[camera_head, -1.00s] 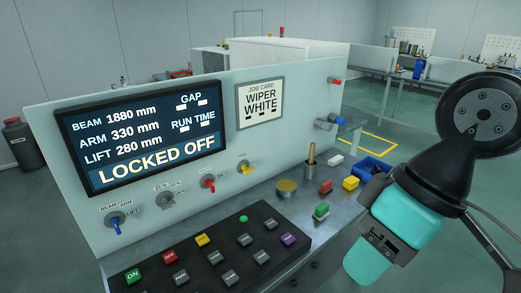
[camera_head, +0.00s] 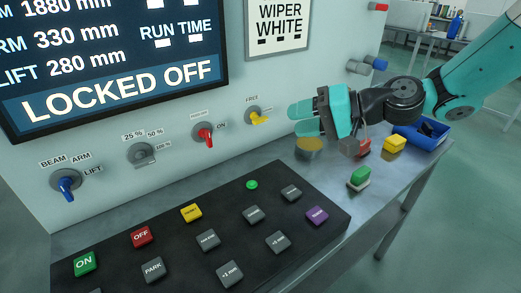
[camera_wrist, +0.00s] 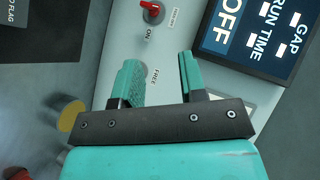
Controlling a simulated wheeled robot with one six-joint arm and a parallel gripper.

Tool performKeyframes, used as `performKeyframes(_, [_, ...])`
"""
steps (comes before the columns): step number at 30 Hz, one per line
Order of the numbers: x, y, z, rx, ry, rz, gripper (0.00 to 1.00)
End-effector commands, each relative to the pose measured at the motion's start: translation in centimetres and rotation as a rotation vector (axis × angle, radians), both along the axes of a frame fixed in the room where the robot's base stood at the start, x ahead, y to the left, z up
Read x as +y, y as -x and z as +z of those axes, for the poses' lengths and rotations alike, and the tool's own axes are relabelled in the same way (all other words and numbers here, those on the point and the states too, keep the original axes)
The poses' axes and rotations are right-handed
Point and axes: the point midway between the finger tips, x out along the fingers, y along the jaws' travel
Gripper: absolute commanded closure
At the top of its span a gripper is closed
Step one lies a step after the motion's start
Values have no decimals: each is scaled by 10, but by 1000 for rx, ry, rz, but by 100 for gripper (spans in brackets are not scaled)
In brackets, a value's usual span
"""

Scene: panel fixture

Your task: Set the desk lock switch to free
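The yellow lock switch (camera_head: 258,117) is on the upright panel, right of the red switch, with a FREE label above it. Its yellow handle points to the right. The display (camera_head: 120,60) reads LOCKED OFF. My gripper (camera_head: 296,118) is just right of the switch, apart from it in the head view, its fingers pointing left. In the wrist view my gripper (camera_wrist: 160,62) is open and empty, the FREE label showing between its fingers. The yellow switch cannot be seen in the wrist view.
A red switch (camera_head: 205,135), a grey dial (camera_head: 142,153) and a blue switch (camera_head: 66,184) line the panel. A black keypad (camera_head: 330,218) is below. A brass-topped round thing (camera_head: 309,147), a green block (camera_head: 359,178), a yellow block (camera_head: 395,144) and a blue bin (camera_head: 436,134) are on the bench.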

Motion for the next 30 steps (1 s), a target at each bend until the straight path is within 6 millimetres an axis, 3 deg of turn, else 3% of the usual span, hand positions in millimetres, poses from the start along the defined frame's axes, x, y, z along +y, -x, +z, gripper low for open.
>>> performKeyframes(1, [-12,-23,-44,30,-88,-68,62])
performKeyframes(4, [-35,-57,-75,66,-248,-186,62])
performKeyframes(9, [-64,-86,-103,105,-411,-307,62])
performKeyframes(13, [-67,-95,-105,114,-448,-333,62])
performKeyframes(17, [-52,-104,-102,115,-448,-331,62])
performKeyframes(30, [33,-157,-103,111,-446,-327,62])
